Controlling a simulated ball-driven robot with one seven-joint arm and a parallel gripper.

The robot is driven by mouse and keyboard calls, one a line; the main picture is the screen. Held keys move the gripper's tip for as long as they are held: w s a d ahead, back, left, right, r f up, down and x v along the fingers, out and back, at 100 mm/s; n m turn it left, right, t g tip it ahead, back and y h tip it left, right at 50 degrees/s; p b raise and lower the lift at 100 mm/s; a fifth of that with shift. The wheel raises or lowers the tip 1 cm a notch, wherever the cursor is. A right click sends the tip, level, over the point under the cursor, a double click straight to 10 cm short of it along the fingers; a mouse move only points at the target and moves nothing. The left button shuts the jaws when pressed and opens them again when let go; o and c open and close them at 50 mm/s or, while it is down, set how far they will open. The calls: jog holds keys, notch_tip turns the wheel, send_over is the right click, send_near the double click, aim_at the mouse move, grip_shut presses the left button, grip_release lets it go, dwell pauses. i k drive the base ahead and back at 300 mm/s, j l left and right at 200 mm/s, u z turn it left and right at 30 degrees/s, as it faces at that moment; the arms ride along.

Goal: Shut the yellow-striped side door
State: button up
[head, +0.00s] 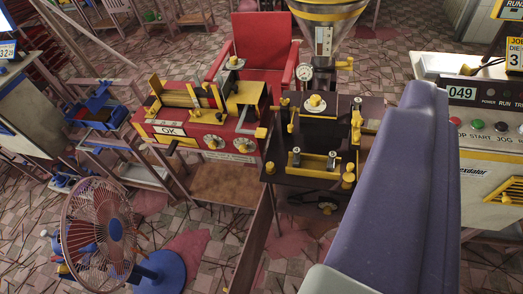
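No side door with clear yellow stripes can be made out for certain. At the right edge, a cream cabinet (487,181) carries a yellow striped patch (508,190); whether this is the door, and whether it stands open, I cannot tell. A thin brown upright panel (254,240) stands edge-on below the dark machine block (310,145) with yellow knobs. My gripper is not in view. A large purple-blue link of my own arm covers the right middle and hides part of the cabinet's left side.
A red extruder bench (215,148) with an OK label stands left of the dark block. A red chair (265,42) is behind it. A caged fan (98,230) on a blue base stands front left. Tiled floor (205,265) with scattered sticks is open between fan and panel.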

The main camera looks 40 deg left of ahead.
aim_at(243, 277)
jog(key=k+j+z, duration=0.1)
jog(key=j, duration=0.35)
jog(key=k+j, duration=0.25)
jog(key=j, duration=0.2)
jog(key=k+j+z, duration=0.15)
jog(key=j, duration=0.3)
jog(key=k+j+z, duration=0.1)
jog(key=k+j, duration=0.15)
jog(key=j, duration=0.2)
jog(key=k+j, duration=0.2)
jog(key=j, duration=0.2)
jog(key=i+u, duration=0.25)
jog(key=i, duration=0.3)
jog(key=l, duration=0.05)
